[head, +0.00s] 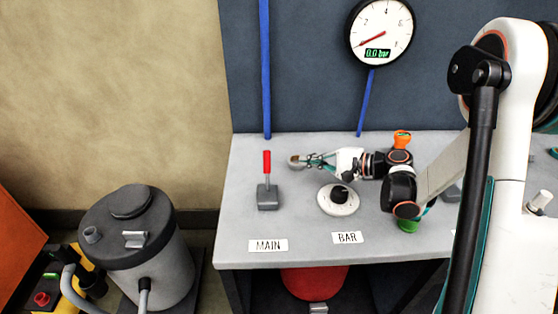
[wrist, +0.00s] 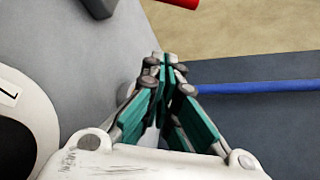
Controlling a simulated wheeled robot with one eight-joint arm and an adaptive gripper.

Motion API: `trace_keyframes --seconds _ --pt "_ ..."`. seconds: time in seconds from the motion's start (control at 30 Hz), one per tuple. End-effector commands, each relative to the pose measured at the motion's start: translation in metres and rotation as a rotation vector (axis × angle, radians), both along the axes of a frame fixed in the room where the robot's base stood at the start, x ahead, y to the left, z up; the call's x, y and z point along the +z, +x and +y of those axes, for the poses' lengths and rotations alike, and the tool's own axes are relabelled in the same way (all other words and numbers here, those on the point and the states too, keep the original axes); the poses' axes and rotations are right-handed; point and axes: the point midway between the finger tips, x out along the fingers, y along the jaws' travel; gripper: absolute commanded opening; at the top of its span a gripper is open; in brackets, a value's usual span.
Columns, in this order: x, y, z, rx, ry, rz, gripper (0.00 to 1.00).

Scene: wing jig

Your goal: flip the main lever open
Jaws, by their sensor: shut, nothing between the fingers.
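The main lever has a red handle (head: 267,162) on a grey base (head: 268,197), behind the MAIN label (head: 268,246). In the head view the handle points up the picture, away from the label. My gripper (head: 296,161) is to the right of the handle, its fingers pointing left toward it, with a gap between. In the wrist view the gripper (wrist: 168,66) has its teal fingers brought together at the tips, with nothing between them. The tip of the red handle (wrist: 184,3) and part of the grey base (wrist: 98,7) show at that view's top edge, apart from the fingers.
The BAR dial (head: 339,199) stands on the grey bench (head: 240,222) below my gripper in the picture. A gauge (head: 381,32) reads 0.0 bar on the back panel. A blue pipe (head: 265,70) rises behind the lever. A grey tank (head: 150,245) stands left of the bench.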

Motion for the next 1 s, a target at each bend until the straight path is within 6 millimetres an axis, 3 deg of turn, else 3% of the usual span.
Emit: trace_keyframes --seconds 0.23,0.67,1.0 --pt "-0.006 0.008 0.015 0.003 -0.001 0.000 0.00" --pt "-0.028 0.046 0.086 0.004 -0.001 0.001 0.00" --pt "-0.009 0.018 0.092 0.000 -0.001 0.001 0.00"
